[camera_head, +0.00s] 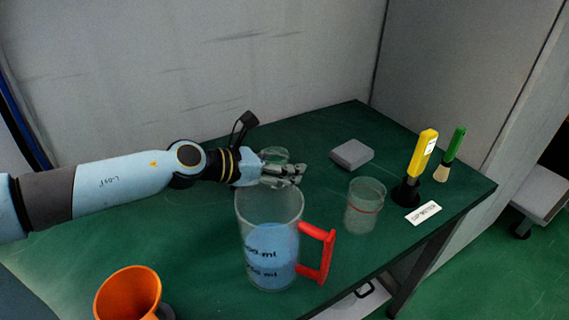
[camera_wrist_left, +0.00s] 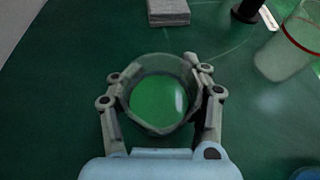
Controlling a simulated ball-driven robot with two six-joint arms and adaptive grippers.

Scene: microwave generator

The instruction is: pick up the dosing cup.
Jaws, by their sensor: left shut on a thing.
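The dosing cup, a small clear cup (camera_wrist_left: 158,98), sits between the fingers of my left gripper (camera_wrist_left: 160,103) in the left wrist view. The fingers touch its wall on both sides, and I see down into its round opening. In the head view the left gripper (camera_head: 283,172) is behind the big jug, and the clear cup (camera_head: 274,154) shows at its fingers. I cannot tell whether the cup's base touches the table. My right gripper is not in view.
A clear jug (camera_head: 270,255) with blue liquid and a red handle stands in front of the gripper. A clear beaker with a red line (camera_head: 364,207), a grey block (camera_head: 351,154), a yellow tool (camera_head: 422,153), a green-handled brush (camera_head: 454,147) and an orange cup (camera_head: 128,294) stand around it.

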